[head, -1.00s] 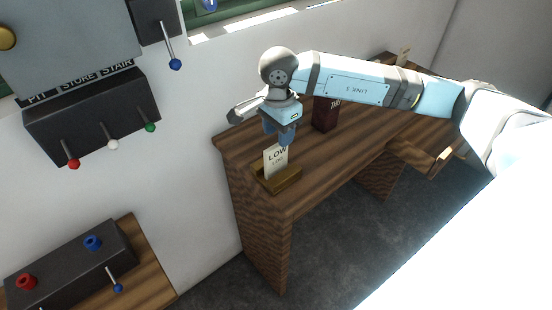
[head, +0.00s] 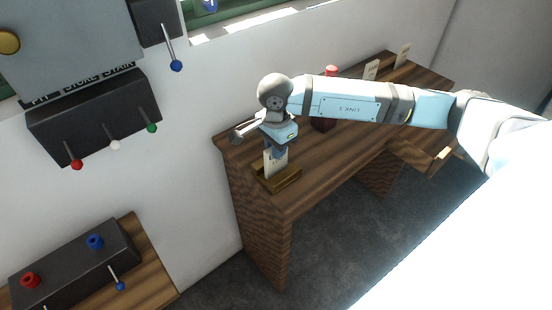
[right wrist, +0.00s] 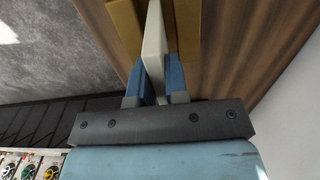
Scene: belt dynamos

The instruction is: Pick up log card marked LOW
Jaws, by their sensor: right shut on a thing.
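The log card marked LOW (head: 269,165) stands upright in a small brass-coloured holder (head: 282,184) at the near left end of the wooden desk. Its LOW lettering is now covered by my fingers in the head view. My right gripper (head: 276,152) is over the card's top, shut on it. In the right wrist view the pale card (right wrist: 153,50) is edge-on between the two blue fingers (right wrist: 154,82), with the holder (right wrist: 126,28) beyond it. My left gripper is not in view.
A black lever box (head: 95,117) is on the wall at left. A black box with knobs (head: 70,265) sits at lower left.

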